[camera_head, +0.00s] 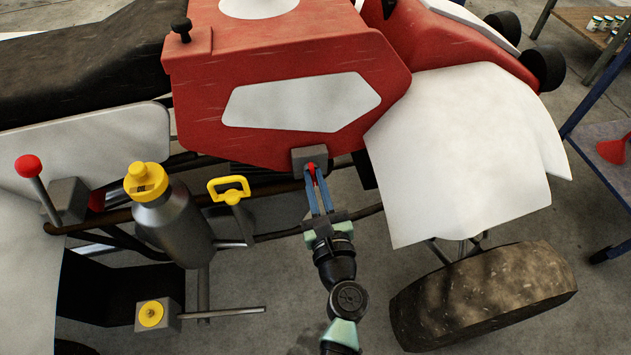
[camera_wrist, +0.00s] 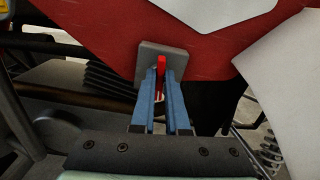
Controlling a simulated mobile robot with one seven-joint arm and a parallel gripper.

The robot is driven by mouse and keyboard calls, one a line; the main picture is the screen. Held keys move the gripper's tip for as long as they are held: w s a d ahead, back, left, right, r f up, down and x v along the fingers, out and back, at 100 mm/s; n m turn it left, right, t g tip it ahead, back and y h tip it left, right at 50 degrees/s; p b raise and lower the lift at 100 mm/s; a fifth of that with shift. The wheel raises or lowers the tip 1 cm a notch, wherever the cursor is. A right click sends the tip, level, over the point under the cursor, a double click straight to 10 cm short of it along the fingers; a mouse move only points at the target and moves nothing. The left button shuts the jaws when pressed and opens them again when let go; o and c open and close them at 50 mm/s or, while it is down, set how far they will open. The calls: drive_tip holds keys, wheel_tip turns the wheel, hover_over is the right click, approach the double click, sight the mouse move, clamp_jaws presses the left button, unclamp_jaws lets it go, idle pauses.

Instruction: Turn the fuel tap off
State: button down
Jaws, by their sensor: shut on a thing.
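The fuel tap is a small red lever (camera_head: 311,168) on a grey square plate (camera_head: 301,157) at the lower edge of the red tank panel. In the wrist view the red lever (camera_wrist: 161,66) stands upright in front of the grey plate (camera_wrist: 148,58). My gripper (camera_head: 315,180) reaches up to it from below. Its two blue fingers (camera_wrist: 161,82) are closed on the lever, one on each side. The lower part of the lever is partly hidden between the fingers.
Left of my gripper are a yellow pull handle (camera_head: 230,189), a grey bottle with a yellow cap (camera_head: 172,222) and a red-knobbed lever (camera_head: 28,167). A white fender (camera_head: 465,150) and a tyre (camera_head: 483,295) lie to the right. Open floor shows below.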

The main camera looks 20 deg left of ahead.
drive_tip(key=n+b, duration=0.2)
drive_tip(key=n, duration=0.2)
drive_tip(key=shift+f, duration=0.2)
drive_tip(key=n+b, duration=0.2)
drive_tip(key=n, duration=0.2)
drive_tip(key=shift+s+a, duration=0.1)
drive_tip(key=shift+a+f+n+b, duration=0.1)
drive_tip(key=shift+n+b, duration=1.1)
drive_tip(key=shift+n, duration=0.9)
drive_tip(key=shift+f+n+b, duration=0.1)
drive_tip(key=shift+n+b, duration=1.05)
drive_tip(key=shift+n, duration=0.95)
drive_tip(key=c, duration=0.9)
unclamp_jaws()
drive_tip(key=shift+r, duration=0.1)
drive_tip(key=shift+s, duration=0.1)
